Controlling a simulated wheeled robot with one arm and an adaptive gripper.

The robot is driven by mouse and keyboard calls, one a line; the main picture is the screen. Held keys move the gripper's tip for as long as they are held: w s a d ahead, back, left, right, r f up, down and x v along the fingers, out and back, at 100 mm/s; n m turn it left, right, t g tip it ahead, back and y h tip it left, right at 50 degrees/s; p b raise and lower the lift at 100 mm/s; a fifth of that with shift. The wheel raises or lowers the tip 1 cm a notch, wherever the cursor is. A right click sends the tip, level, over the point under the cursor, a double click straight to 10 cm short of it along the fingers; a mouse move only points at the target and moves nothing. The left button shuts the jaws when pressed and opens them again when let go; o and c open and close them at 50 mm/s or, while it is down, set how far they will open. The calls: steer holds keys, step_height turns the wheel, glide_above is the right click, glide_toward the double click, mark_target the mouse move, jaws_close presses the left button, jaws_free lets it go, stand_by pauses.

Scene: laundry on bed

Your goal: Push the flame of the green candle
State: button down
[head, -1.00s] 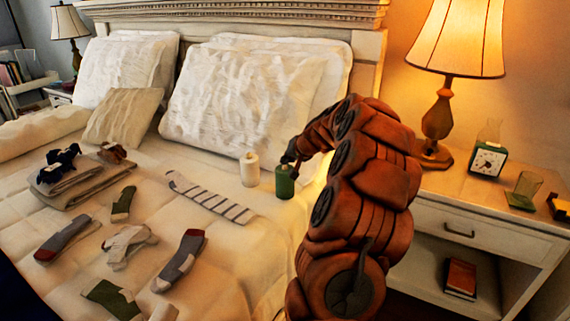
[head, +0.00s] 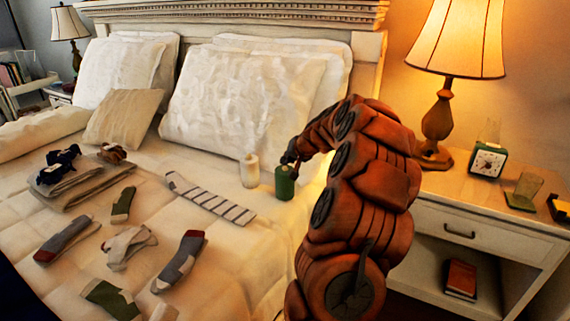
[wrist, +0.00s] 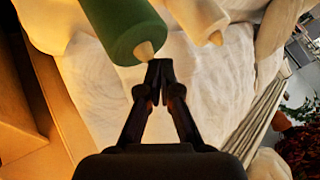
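The green candle (head: 284,183) stands upright on the bed in the head view, just right of the white candle (head: 250,171). In the wrist view the green candle (wrist: 122,25) is at the top, with its pale flame tip (wrist: 144,50) pointing toward my gripper. The white candle (wrist: 192,18) is to its right there. My gripper (wrist: 160,68) is shut with its fingertips together and nothing between them. The fingertips are very close to the flame, just to its right in the wrist view; I cannot tell if they touch. In the head view my gripper (head: 291,158) is small and partly hidden by my arm.
Several socks lie on the bed (head: 225,265), with a striped one (head: 210,198) left of the candles. Pillows (head: 240,100) are behind. The nightstand (head: 480,230) at right holds a lit lamp (head: 438,120), a clock (head: 488,160) and a glass.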

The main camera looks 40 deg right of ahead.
mark_target(286, 167)
steer(key=shift+r+p, duration=1.5)
steer(key=shift+r, duration=1.5)
steer(key=a+n+g+y, duration=0.2)
steer(key=a+n+y, duration=0.15)
steer(key=a, duration=1.65)
steer(key=s+a+n+g, duration=0.2)
steer(key=s+a, duration=0.3)
steer(key=a, duration=0.3)
steer(key=s+a+n+g, duration=0.2)
steer(key=s+a, duration=0.3)
steer(key=a, duration=0.4)
steer(key=s+a+f+n+g+h, duration=0.1)
steer(key=s+a+f+g, duration=0.1)
steer(key=s, duration=0.8)
steer(key=s+a+f+n+g+h, duration=0.1)
steer(key=s+a+g, duration=0.15)
steer(key=s, duration=0.75)
steer(key=s+a+f+n+g, duration=0.1)
steer(key=s+a+f+g, duration=0.1)
steer(key=s, duration=0.7)
step_height(286, 167, up, 15)
steer(key=t+p, duration=0.1)
steer(key=p, duration=1.3)
steer(key=shift+w+a+r, duration=0.15)
steer(key=shift+w+a, duration=0.05)
steer(key=shift+w, duration=0.2)
